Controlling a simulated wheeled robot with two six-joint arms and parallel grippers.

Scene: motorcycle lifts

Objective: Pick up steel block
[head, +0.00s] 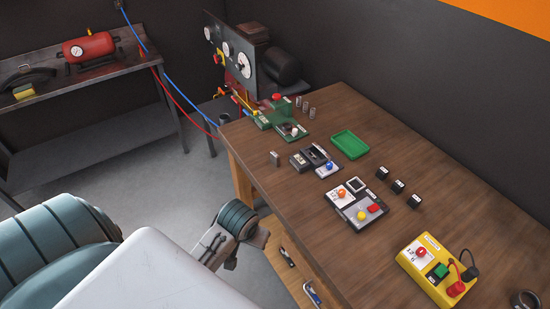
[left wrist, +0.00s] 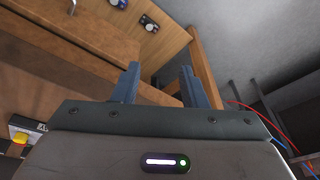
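A small grey metal block (head: 275,158) stands upright on the brown workbench (head: 440,185), close to its left edge. Several similar small grey metal pieces (head: 306,106) stand in a row farther back; I cannot tell which is the named steel block. My left arm's wrist section (head: 236,222) is beside the bench's left edge, apart from the block in the head view. In the left wrist view my left gripper (left wrist: 159,70) is open and empty, its two blue-grey fingers apart, with the wooden bench structure beyond. No block shows there. My right gripper is not in view.
Beside the block are a black holder (head: 308,158), a green tray (head: 349,144) and a grey button panel (head: 362,209). Small black blocks (head: 398,186) and a yellow control box (head: 437,270) are farther right. A gauge panel (head: 240,55) stands behind the bench.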

